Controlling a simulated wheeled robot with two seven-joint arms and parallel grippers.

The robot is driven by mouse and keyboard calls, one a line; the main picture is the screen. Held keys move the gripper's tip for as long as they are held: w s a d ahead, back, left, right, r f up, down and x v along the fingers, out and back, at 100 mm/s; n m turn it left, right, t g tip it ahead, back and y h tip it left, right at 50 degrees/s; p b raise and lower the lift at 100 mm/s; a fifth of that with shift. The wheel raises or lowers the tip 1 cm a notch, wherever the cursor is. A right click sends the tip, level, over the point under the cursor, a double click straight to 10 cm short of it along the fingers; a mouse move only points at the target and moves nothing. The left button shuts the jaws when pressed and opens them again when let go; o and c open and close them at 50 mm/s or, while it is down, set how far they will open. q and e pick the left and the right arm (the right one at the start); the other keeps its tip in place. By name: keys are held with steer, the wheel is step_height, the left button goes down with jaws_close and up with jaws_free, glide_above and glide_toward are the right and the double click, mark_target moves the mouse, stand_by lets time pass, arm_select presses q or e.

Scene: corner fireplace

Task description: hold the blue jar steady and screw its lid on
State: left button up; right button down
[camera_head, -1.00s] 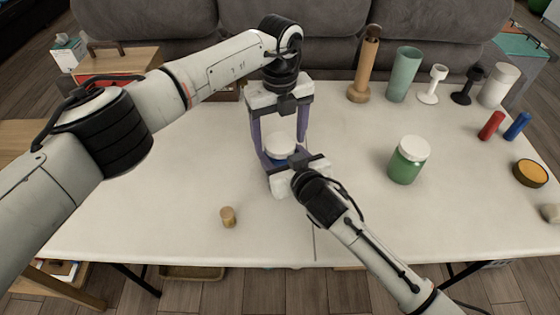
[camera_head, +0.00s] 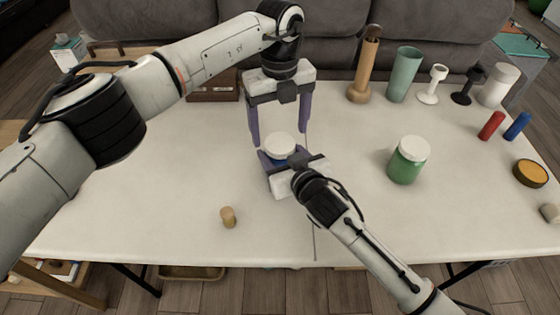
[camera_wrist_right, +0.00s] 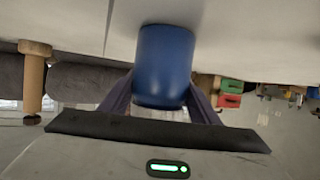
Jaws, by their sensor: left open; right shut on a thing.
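The blue jar (camera_head: 278,163) stands upright on the white table, mostly hidden by my right gripper and its white lid. The white lid (camera_head: 280,145) sits on top of the jar and looks level; I cannot tell how tight it is. My right gripper (camera_head: 279,163) is shut on the blue jar from the near side. The right wrist view shows the blue jar (camera_wrist_right: 165,65) between the two fingers. My left gripper (camera_head: 280,131) points down over the lid, open and empty, its fingers apart on either side above it.
A green jar with a white lid (camera_head: 408,160) stands to the right, and a small cork-coloured cylinder (camera_head: 228,217) to the near left. Vases and goblets (camera_head: 403,75) line the back right. Red (camera_head: 491,126) and blue (camera_head: 517,127) cylinders are at far right. The front middle is clear.

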mark_target(280, 142)
arm_select(q)
steer(key=shift+r, duration=0.8)
steer(key=shift+c, duration=0.4)
step_height(280, 142, up, 4)
steer(key=shift+f, duration=0.25)
steer(key=shift+f, duration=4.05)
steer(key=c, duration=0.9)
steer(key=o, duration=1)
